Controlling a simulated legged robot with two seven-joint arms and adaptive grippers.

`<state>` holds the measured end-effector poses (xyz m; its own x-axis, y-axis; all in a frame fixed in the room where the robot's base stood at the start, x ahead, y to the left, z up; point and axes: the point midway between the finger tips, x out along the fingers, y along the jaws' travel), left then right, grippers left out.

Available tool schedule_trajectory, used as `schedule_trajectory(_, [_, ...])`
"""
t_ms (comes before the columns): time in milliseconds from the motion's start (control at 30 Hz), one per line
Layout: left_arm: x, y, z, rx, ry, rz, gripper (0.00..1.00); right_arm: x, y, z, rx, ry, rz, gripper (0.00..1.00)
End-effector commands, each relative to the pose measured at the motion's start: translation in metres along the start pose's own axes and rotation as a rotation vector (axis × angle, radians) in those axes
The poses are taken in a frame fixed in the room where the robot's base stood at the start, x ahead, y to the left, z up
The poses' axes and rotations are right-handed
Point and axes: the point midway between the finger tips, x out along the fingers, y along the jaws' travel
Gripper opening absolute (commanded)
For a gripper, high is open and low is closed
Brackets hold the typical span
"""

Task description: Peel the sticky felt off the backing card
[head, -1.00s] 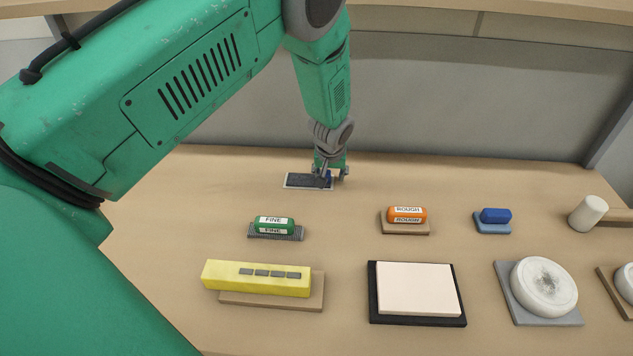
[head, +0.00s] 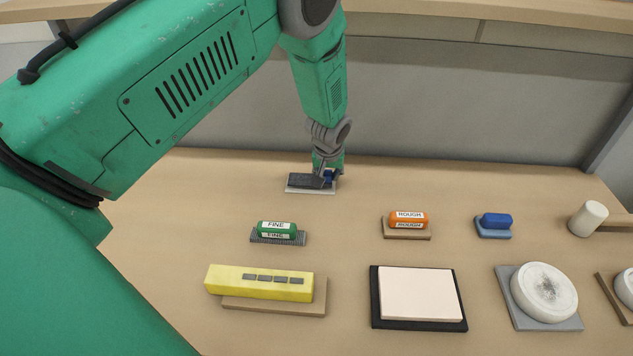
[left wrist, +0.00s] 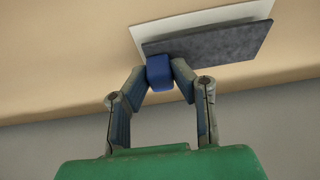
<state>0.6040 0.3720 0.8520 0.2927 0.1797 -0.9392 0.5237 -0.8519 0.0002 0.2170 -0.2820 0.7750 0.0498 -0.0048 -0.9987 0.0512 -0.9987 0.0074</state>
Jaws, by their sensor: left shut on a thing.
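My left gripper (head: 329,173) is at the far part of the bench, its fingers closed on a blue tab (left wrist: 160,72) at the edge of the dark grey felt (head: 305,181). The felt also shows in the left wrist view (left wrist: 212,46). The white backing card (head: 312,190) lies on the bench beneath it, and shows behind the felt in the left wrist view (left wrist: 250,14). The felt looks raised and shifted off the card's outline. I cannot tell whether any edge of it still touches the card. My right gripper is not in view.
Nearer stand a green FINE block (head: 276,229), an orange ROUGH block (head: 408,219) and a blue block (head: 496,221). In front are a yellow bar (head: 259,283), a pale square pad (head: 420,294) and a white disc (head: 545,291). The bench around the card is clear.

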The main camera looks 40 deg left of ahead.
Motion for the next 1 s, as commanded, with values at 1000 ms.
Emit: schedule_trajectory(1000, [-0.055,-0.014,-0.022,0.001,-0.001,0.000,0.00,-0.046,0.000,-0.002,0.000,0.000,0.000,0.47])
